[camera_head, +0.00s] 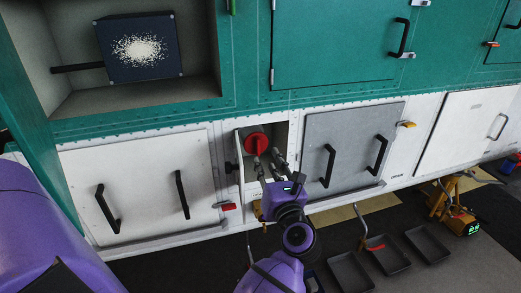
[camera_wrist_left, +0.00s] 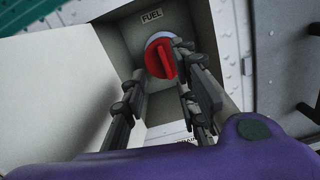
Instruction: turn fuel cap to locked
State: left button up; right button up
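The red fuel cap (camera_head: 256,142) sits in a small open recess in the white lower panel. In the left wrist view the cap (camera_wrist_left: 159,55) has a raised red grip bar and a pale rim, under a "FUEL" label (camera_wrist_left: 151,16). My left gripper (camera_head: 268,164) reaches into the recess just below the cap. In the wrist view its fingers (camera_wrist_left: 156,70) are spread apart, with nothing held between them. The right finger overlaps the cap's right edge; the left finger is lower left of it. Contact cannot be told. My right gripper is not in view.
A small open door (camera_head: 237,165) stands left of the recess. A dark box (camera_head: 140,48) sits in the upper compartment. Grey trays (camera_head: 388,255) and a yellow device (camera_head: 455,212) lie on the floor at right.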

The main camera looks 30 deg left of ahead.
aim_at(259, 147)
pick_arm(q)
jog(key=shift+n+g, duration=0.6)
jog(key=shift+n, duration=0.3)
jog(key=x, duration=0.3)
jog(key=p+x, duration=0.1)
jog(key=x, duration=0.3)
jog(key=shift+w+d+f, duration=0.1)
jog(key=shift+w+d, duration=0.1)
jog(key=shift+w, duration=0.15)
jog(key=shift+w+a+f, duration=0.15)
jog(key=shift+w+a, duration=0.2)
jog(key=shift+a, duration=0.1)
grip_shut()
